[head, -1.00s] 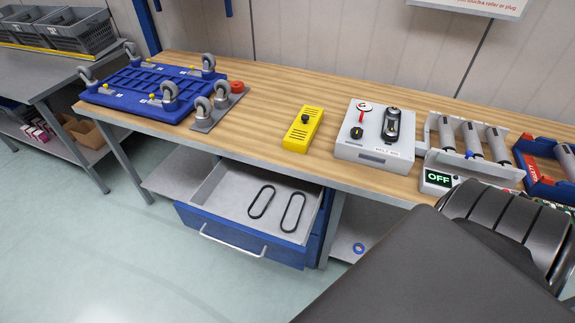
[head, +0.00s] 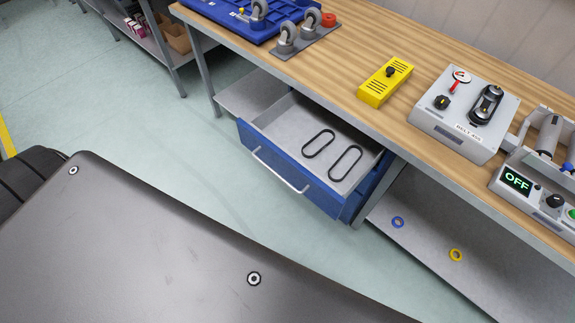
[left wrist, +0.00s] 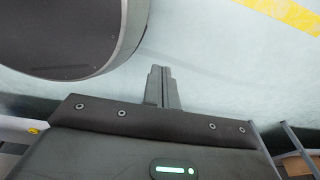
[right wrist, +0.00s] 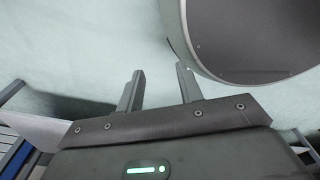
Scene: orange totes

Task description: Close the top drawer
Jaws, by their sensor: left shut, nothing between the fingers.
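The top drawer (head: 283,172) stands pulled out from under the wooden workbench in the head view. It has a blue front with a silver bar handle (head: 280,170) and a grey inside. Two black oval belts (head: 319,144) lie in it. My left gripper (left wrist: 162,70) shows in the left wrist view with its fingers shut together, empty, above the pale floor. My right gripper (right wrist: 161,70) shows in the right wrist view with its fingers apart, empty, above the floor. Neither gripper shows in the head view, and neither touches the drawer in the wrist views.
The workbench (head: 400,115) carries a yellow box (head: 385,82), a grey control unit (head: 465,113), a unit reading OFF (head: 517,180) and a blue caster board (head: 222,15). A lower shelf (head: 430,240) holds blue and yellow rings. Open floor lies before the drawer.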

